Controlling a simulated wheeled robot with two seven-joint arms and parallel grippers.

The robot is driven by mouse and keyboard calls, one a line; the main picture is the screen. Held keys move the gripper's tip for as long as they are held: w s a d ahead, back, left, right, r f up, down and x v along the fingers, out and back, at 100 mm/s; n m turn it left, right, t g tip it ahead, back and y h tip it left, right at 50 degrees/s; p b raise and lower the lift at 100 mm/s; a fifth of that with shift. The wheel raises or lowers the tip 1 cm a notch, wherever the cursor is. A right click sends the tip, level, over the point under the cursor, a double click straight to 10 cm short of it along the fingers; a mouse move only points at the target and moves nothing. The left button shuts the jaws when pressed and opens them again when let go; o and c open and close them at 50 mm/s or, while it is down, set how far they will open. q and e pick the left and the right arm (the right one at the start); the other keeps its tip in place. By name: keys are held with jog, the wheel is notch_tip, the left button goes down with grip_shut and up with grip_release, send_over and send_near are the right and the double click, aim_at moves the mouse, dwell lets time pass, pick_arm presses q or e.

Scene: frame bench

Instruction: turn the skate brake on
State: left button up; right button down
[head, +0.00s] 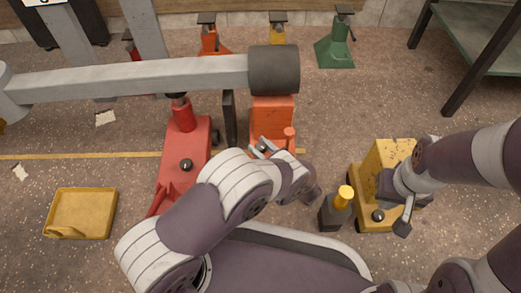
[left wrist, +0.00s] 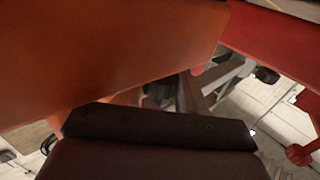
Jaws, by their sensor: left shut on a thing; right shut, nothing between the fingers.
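An orange unit (head: 272,115), seemingly the skate, stands on the floor under the dark round end (head: 274,70) of a grey beam. A short orange post (head: 289,138) rises at its near right side; I cannot tell if it is the brake lever. My left gripper (head: 262,149) is at the unit's near end, beside the post, shut on a part hidden by the fingers and arm. In the left wrist view a broad orange face (left wrist: 110,60) fills the upper left, close up. My right gripper (head: 405,218) is shut and empty, by the yellow machine (head: 387,160).
A red jack (head: 188,150) stands left of the orange unit. A dark block with a yellow top (head: 343,200) stands right of my left arm. A yellow tray (head: 82,212) lies at left. Several stands, one green (head: 336,48), line the back. The beam (head: 130,80) spans above.

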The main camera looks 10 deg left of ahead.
dwell(0.3)
pick_arm(q)
jog(key=o, duration=0.9)
jog(key=shift+r, duration=0.1)
